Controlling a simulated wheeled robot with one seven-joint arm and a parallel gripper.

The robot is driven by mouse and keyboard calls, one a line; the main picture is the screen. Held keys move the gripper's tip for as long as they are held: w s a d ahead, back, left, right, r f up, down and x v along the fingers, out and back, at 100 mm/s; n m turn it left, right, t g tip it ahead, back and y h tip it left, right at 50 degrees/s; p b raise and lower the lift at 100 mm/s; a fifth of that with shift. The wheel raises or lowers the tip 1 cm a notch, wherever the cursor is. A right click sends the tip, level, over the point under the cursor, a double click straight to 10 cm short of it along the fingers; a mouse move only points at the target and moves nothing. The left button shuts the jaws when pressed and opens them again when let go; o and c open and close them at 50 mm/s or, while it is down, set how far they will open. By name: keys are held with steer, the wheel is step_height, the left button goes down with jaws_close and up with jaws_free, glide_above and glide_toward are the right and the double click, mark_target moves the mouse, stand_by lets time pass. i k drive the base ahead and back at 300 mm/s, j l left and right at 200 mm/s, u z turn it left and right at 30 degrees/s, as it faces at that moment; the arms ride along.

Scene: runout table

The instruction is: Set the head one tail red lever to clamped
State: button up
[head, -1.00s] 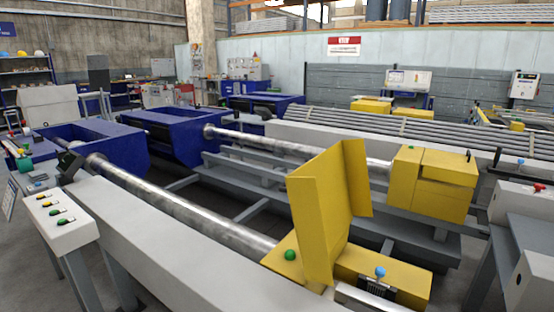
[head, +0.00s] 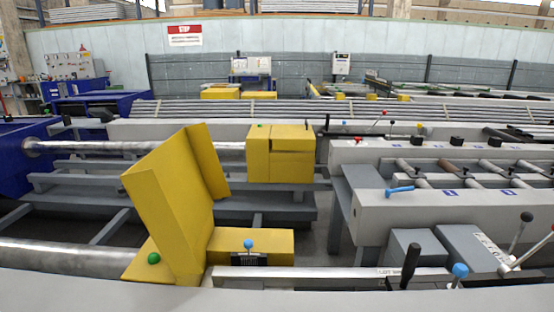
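Several levers show at the right of the head view, and I cannot tell which is the head one tail red lever. A pale rod lever (head: 527,251) at the right edge slants up to the right, with a red tip cut by the frame. A small red knob (head: 384,113) stands on a thin rod at the far bench, and another red knob (head: 359,139) sits on that bench's near end. I cannot read whether any lever is clamped. My gripper is not in view.
A near grey bench (head: 450,215) has a blue handle (head: 400,190), a black upright handle (head: 410,265), a blue knob (head: 460,271) and a black-knobbed lever (head: 526,217). Yellow guards (head: 165,200) and steel bars (head: 60,252) fill the left. A grey rail crosses the front.

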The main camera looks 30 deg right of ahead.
mark_target(507, 271)
steer(key=z, duration=1.75)
